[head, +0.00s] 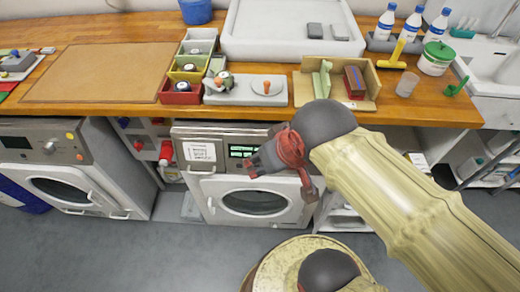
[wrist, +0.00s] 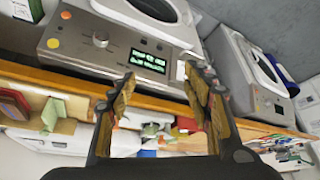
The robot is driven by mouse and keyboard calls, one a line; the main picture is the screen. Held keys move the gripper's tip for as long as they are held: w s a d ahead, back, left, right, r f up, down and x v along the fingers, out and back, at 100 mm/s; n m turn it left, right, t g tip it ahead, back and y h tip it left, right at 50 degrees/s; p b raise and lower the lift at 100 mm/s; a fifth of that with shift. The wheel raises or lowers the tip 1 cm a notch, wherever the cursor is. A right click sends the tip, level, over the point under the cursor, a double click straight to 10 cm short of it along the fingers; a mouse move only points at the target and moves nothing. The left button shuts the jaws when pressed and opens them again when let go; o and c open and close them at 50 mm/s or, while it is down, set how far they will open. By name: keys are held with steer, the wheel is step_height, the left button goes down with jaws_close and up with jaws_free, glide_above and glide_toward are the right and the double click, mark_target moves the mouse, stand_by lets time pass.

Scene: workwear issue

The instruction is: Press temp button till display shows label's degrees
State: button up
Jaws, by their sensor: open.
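The middle washing machine (head: 250,200) stands under the counter. Its panel has a white label (head: 203,152) at the left and a lit green display (head: 243,151); the text on both is too small to read. In the wrist view the picture is turned over, with the display (wrist: 148,59), a round knob (wrist: 100,39), an orange button (wrist: 53,43) and a yellow button (wrist: 66,14). I cannot tell which control is the temp button. My gripper (head: 258,163) is open and empty before the panel, hiding its right part in the head view.
Another washing machine (head: 60,165) stands to the left. The wooden counter (head: 225,112) overhangs the panel. It carries a white tray (head: 244,90), colored bins (head: 182,92) and an open wooden box (head: 335,103).

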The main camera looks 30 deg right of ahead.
jaws_close()
stand_by(0.5)
stand_by(1.3)
